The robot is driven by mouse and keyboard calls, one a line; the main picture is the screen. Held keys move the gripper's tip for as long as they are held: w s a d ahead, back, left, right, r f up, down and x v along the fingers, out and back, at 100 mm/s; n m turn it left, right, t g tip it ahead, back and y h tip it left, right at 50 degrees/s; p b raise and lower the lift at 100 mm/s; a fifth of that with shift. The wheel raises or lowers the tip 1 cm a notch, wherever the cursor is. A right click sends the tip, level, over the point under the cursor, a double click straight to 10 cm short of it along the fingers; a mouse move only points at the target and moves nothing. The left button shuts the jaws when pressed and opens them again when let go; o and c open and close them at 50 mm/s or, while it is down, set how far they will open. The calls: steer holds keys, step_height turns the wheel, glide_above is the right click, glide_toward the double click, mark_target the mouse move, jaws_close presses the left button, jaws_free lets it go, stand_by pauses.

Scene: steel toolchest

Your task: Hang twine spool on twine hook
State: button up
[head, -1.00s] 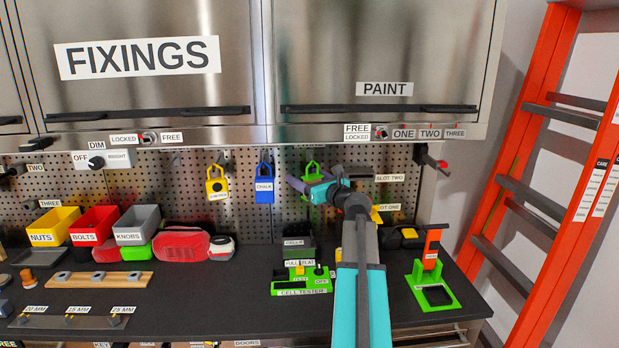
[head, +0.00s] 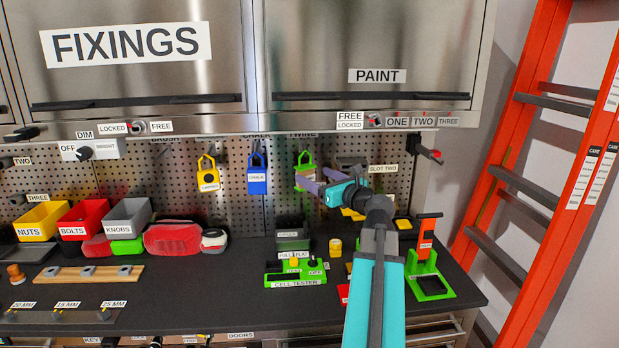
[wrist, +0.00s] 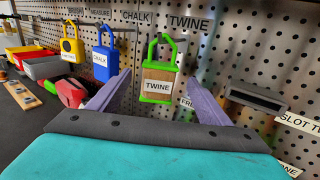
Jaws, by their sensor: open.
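The twine spool (head: 305,172) is a tan and green block with a green loop on top and a TWINE tag. In the wrist view the spool (wrist: 159,78) is upright against the pegboard, below the TWINE label. My gripper (head: 309,182) is open in front of the spool. In the wrist view its two purple fingers (wrist: 157,92) are spread, one on each side of the spool, with visible gaps and no contact.
A blue chalk holder (head: 257,180) and a yellow holder (head: 208,179) hang to the left. A dark slot bracket (wrist: 257,97) juts out to the right of the spool. The green cell tester (head: 296,272) and an orange and green stand (head: 430,283) are on the bench below.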

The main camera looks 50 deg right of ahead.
steer(key=shift+s+a+b, duration=0.2)
steer(key=shift+s, duration=0.8)
steer(key=shift+s+a+b, duration=0.15)
steer(key=shift+s+a, duration=0.05)
steer(key=shift+s, duration=0.8)
